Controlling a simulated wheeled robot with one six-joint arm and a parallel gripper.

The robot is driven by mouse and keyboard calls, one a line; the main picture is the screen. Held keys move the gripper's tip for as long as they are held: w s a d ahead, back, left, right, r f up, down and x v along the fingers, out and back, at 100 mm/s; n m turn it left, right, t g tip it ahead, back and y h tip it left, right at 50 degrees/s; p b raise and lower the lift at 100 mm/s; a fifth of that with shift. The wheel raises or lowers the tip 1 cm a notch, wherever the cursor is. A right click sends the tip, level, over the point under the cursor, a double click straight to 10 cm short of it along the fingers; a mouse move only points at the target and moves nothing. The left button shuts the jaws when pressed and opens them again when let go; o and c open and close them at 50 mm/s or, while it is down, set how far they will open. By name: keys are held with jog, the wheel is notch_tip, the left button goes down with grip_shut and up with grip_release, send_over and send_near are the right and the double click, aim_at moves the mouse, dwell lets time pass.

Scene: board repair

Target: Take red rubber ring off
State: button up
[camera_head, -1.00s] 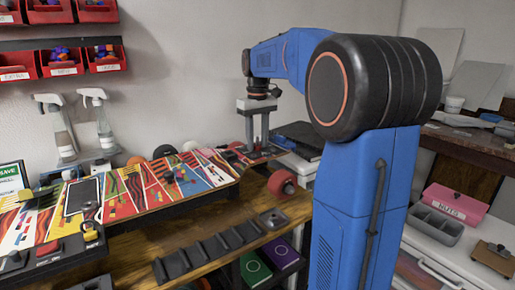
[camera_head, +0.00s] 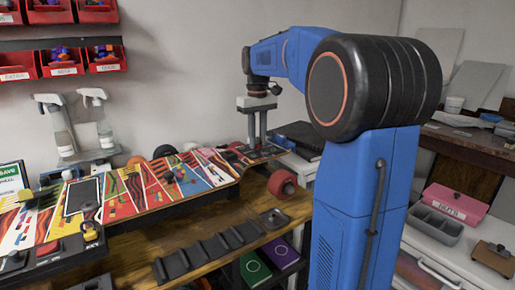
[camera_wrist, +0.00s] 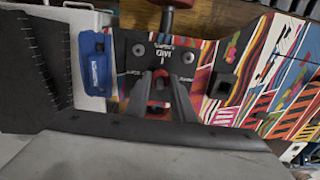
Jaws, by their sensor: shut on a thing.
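The red rubber ring (camera_wrist: 157,82) shows in the wrist view as a small red piece between my fingertips, on a dark mount at the end of the colourful board (camera_wrist: 225,85). My gripper (camera_wrist: 160,80) is shut on it, and the fingers hide part of it. In the head view my gripper (camera_head: 257,145) points straight down at the right end of the board (camera_head: 150,195). The ring is too small and covered to make out there.
A red wheel (camera_head: 282,183) sits just below the board's right end. A dark ribbed rack (camera_head: 210,246) lies on the wooden bench in front. Spray bottles (camera_head: 102,120) stand behind at left. A blue object (camera_wrist: 93,65) lies beside the board in the wrist view.

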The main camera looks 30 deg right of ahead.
jog(key=shift+r, duration=2.55)
notch_tip(320, 180, up, 7)
jog(key=shift+a, duration=0.1)
